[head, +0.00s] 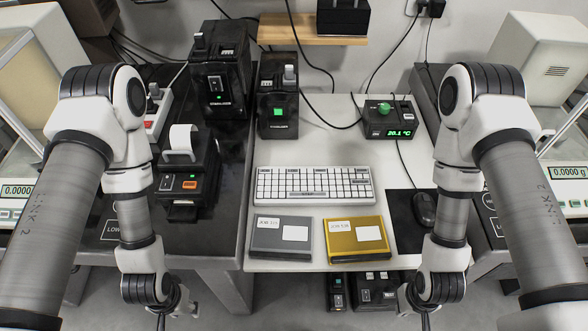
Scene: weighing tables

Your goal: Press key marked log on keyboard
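A white keyboard (313,201) lies on the white table (320,246) in the middle of the head view. Its top row has several wider keys with small dark lettering, too small to read, so I cannot tell which one is marked log. My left gripper (165,312) hangs low at the bottom left, in front of the dark table and well apart from the keyboard. My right gripper (424,314) hangs low at the bottom right, also apart from it. The fingers of both are small and partly hidden or cut off by the picture edge. No gripper touches the keyboard.
A grey box (267,250) and a yellow box (344,255) lie just in front of the keyboard. A black mouse (424,209) is to its right. A temperature display unit (393,131) and a green-button device (278,125) stand behind. A label printer (186,185) stands left.

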